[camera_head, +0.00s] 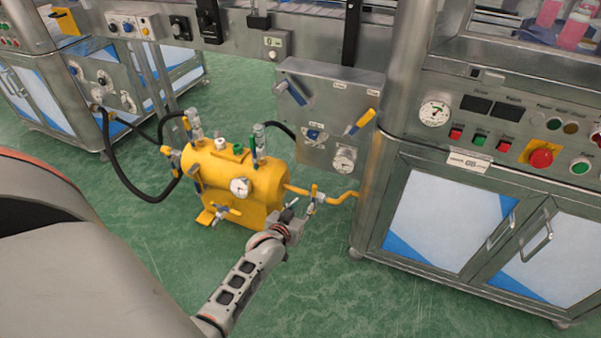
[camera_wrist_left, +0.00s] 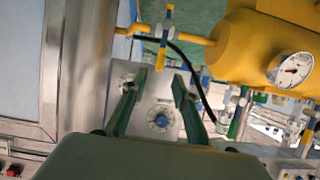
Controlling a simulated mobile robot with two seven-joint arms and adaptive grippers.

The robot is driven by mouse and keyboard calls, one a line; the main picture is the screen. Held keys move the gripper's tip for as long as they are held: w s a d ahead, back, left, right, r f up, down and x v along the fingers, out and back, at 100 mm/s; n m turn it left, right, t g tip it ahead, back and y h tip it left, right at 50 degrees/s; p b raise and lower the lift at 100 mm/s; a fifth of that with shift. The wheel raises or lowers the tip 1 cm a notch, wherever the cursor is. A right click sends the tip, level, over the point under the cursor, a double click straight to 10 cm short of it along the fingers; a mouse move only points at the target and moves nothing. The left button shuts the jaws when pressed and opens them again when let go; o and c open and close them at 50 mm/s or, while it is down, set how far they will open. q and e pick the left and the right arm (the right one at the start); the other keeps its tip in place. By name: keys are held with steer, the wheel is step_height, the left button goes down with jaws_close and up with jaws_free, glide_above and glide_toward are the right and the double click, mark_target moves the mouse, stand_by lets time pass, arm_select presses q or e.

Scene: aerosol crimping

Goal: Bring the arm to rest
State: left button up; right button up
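My left gripper (camera_head: 300,208) is at the end of my grey arm, in front of the yellow pipe to the right of the yellow tank. In the left wrist view its two green fingers (camera_wrist_left: 157,88) stand apart with nothing held between them. Beyond them show a metal panel (camera_wrist_left: 152,84), its blue knob (camera_wrist_left: 160,122) and a gauge. The gripper looks small in the head view, and I cannot tell its exact distance from the pipe. My right gripper is in neither view.
The yellow tank (camera_head: 262,200) stands on the green floor with valves, a gauge and black hoses. The metal panel (camera_head: 313,128) carries a yellow-handled lever (camera_head: 360,122). A steel cabinet (camera_head: 455,215) with buttons stands at right. The floor in front (camera_head: 370,300) is clear.

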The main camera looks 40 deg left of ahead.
arm_select(q)
steer(key=shift+s+d+r, duration=0.15)
steer(key=shift+s+r, duration=0.05)
steer(key=shift+s, duration=0.2)
stand_by(0.3)
